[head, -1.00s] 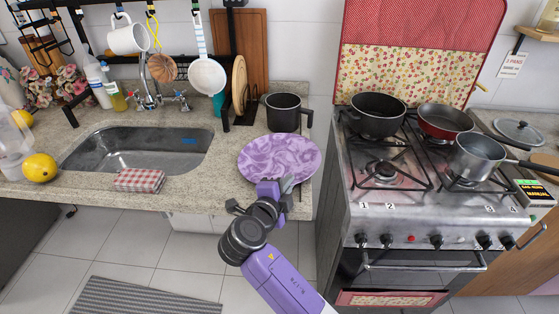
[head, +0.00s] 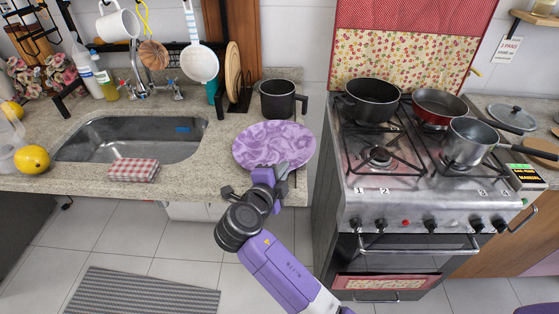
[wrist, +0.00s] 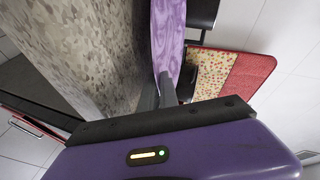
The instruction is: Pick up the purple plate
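The purple plate (head: 273,145), with a marbled pattern, is at the right end of the counter by the sink, in front of the dark pot. My gripper (head: 282,170) is at its front rim. In the wrist view the plate (wrist: 167,45) shows as a narrow purple strip. The two dark fingers of my gripper (wrist: 158,92) are close together, with the rim between them, and look shut on it. Whether the plate touches the counter is hard to tell.
A dark pot (head: 278,99) stands right behind the plate. The stove (head: 425,175) with pans is to the right, past a gap. The sink (head: 135,139) and a checked cloth (head: 134,169) are to the left. Tiled floor is open in front.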

